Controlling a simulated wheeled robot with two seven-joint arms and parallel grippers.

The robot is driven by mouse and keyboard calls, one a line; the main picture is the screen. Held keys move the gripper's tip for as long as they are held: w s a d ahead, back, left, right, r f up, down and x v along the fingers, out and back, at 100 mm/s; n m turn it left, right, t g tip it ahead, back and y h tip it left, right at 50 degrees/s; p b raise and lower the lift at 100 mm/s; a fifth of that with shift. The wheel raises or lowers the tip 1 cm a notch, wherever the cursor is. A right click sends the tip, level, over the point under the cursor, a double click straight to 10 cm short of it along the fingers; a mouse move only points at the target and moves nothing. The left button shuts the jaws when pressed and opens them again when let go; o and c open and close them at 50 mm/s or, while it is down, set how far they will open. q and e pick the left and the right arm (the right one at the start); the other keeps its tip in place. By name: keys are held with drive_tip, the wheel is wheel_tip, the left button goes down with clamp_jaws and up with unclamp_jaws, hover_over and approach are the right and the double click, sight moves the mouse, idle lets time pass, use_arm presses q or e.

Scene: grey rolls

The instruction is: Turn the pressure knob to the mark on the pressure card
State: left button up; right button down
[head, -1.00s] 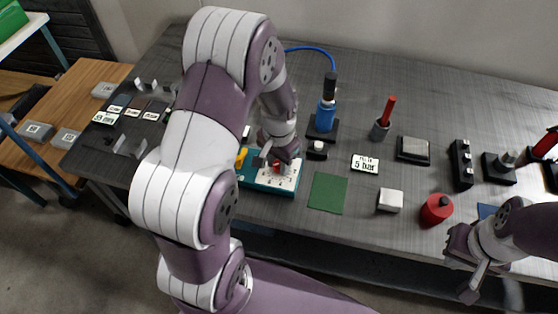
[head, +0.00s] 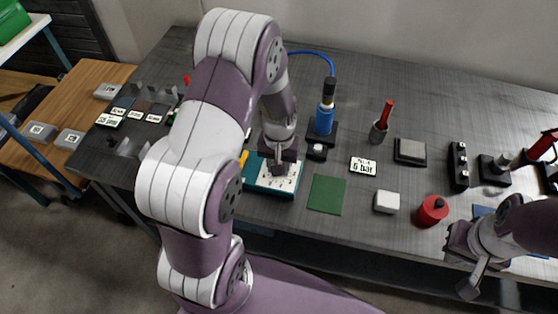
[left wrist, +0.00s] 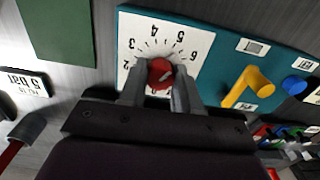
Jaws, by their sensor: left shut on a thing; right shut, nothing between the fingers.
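The teal panel (head: 253,183) with a white dial plate (head: 291,181) sits at the table's front edge. In the left wrist view, the red pressure knob (left wrist: 160,72) is at the middle of the white numbered dial (left wrist: 190,45), which appears upside down. My left gripper (left wrist: 158,92) is shut on the knob, one finger on each side. A pale mark shows on the knob, but its exact reading is unclear. In the head view my left gripper (head: 281,167) hides the knob. The pressure card (head: 363,166) reads "5 bar". My right gripper (head: 459,254) is shut and empty at the front right.
A yellow lever (left wrist: 248,87) and a blue button (left wrist: 294,84) are on the panel beside the dial. A green mat (head: 327,194) lies right of the panel. A white block (head: 387,202) and a red round weight (head: 432,211) stand farther right. A blue cylinder (head: 324,120) stands behind.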

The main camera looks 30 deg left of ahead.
use_arm(q)
drive_tip(key=shift+w+n+p, duration=0.1)
drive_tip(key=shift+n+p, duration=0.3)
drive_tip(key=shift+n, duration=0.7)
drive_tip(key=o, duration=1.1)
drive_tip(key=shift+c, duration=0.2)
wheel_tip(320, 180, up, 13)
drive_tip(key=shift+f, duration=0.15)
